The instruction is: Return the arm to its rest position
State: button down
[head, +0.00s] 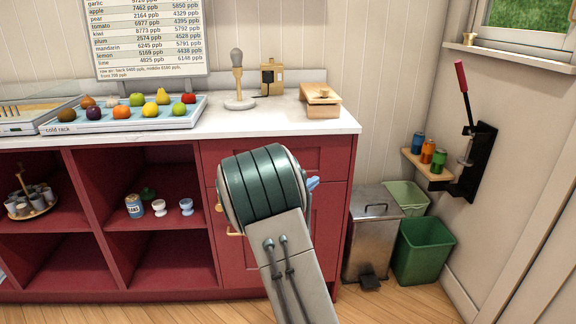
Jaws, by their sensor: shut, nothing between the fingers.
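My arm rises from the bottom edge in the head view, with a pale grey link and a big dark green ribbed joint in front of the red cabinet's right-hand doors. A small light blue piece sticks out just right of this joint; I cannot tell what it belongs to. My gripper's fingers cannot be made out, and the joint hides what lies behind it.
The white counter (282,123) holds a cold rack (60,127) of fruit, a wooden box (320,101) and a stand (239,104). Open red shelves lie left. A metal pedal bin (368,240) and green bin (424,252) stand right. A lever press (467,130) is wall-mounted. Floor shows around the bins.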

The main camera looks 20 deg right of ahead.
jog(key=s+a+r+n+t+y+p, duration=0.1)
jog(key=s+a+r+n+y+p, duration=0.3)
jog(key=a+r+n+y+p, duration=0.4)
jog(key=s+a+r+n+t+y+p, duration=0.1)
jog(key=s+a+r+n+y+p, duration=0.3)
jog(key=a+r+n+y+p, duration=0.45)
jog(key=s+a+r+n+g+p, duration=0.1)
jog(key=s+n, duration=0.3)
jog(key=s, duration=0.4)
jog(key=s+a+r+n+g+p, duration=0.1)
jog(key=s+r+n+g+p, duration=0.2)
jog(key=s, duration=0.6)
jog(key=s+a+r+n+g+p, duration=0.2)
jog(key=s+n, duration=0.4)
jog(key=s, duration=0.3)
jog(key=shift+s+r+g+h+p, duration=0.25)
jog(key=shift+r+g+h+p, duration=0.1)
jog(key=shift+g+p, duration=0.6)
jog(key=shift+d+n, duration=0.1)
jog(key=shift+n, duration=0.15)
